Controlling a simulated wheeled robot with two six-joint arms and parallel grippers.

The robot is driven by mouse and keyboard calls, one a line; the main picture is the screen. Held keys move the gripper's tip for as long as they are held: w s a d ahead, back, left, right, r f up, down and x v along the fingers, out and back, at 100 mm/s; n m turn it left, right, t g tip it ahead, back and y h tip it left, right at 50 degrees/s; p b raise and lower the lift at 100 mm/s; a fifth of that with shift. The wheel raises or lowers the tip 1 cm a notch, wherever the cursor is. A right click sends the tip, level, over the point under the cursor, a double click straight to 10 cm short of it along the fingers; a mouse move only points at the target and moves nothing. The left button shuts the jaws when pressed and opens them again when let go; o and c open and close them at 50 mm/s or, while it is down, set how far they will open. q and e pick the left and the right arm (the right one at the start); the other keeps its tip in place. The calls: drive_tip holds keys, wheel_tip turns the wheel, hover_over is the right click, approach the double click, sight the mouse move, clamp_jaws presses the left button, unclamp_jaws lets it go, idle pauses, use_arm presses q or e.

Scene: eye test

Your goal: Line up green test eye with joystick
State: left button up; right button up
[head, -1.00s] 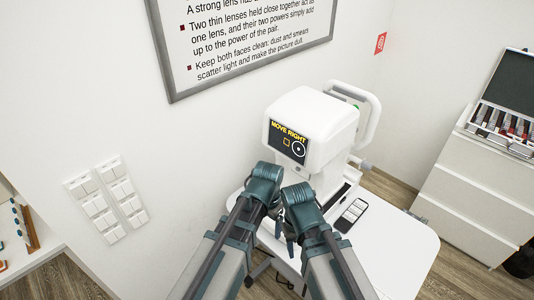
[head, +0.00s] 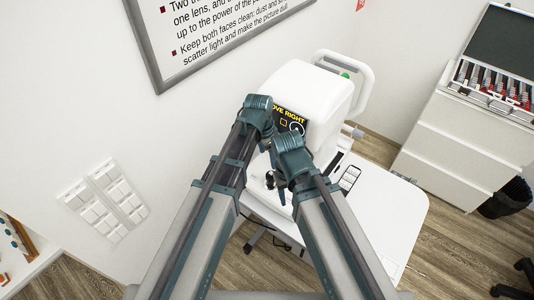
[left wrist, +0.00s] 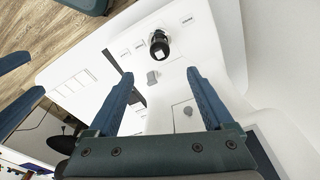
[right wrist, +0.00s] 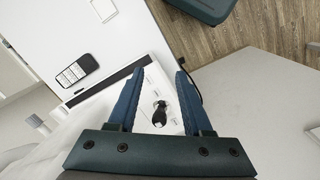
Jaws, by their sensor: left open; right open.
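The white eye instrument (head: 308,88) stands on a white table. Its dark screen (head: 288,120) shows yellow words, of which "OVE RIGHT" is readable, a yellow square and a white circle to the square's right. My left gripper hides the screen's left edge. A green spot (head: 345,75), perhaps the test eye, shows behind the instrument by the white head frame. The black joystick (head: 270,181) stands on the base, also in the left wrist (left wrist: 159,44) and right wrist (right wrist: 159,115) views. My left gripper (left wrist: 158,72) and right gripper (right wrist: 160,72) are open and empty, apart from the joystick.
A keypad remote (head: 349,179) lies on the table (head: 393,215), right of the base. Wall switches (head: 104,200) are at the left. A drawer cabinet (head: 450,140) with an open lens case (head: 495,85) stands at the right.

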sight(271, 173)
use_arm(q)
drive_tip(key=f+b, duration=0.4)
drive_tip(key=d+f+b, duration=0.1)
drive_tip(key=f+b, duration=0.7)
drive_tip(key=shift+w+d+f, duration=0.15)
drive_tip(key=shift+w+f, duration=0.2)
drive_tip(key=shift+w, duration=0.05)
clamp_jaws()
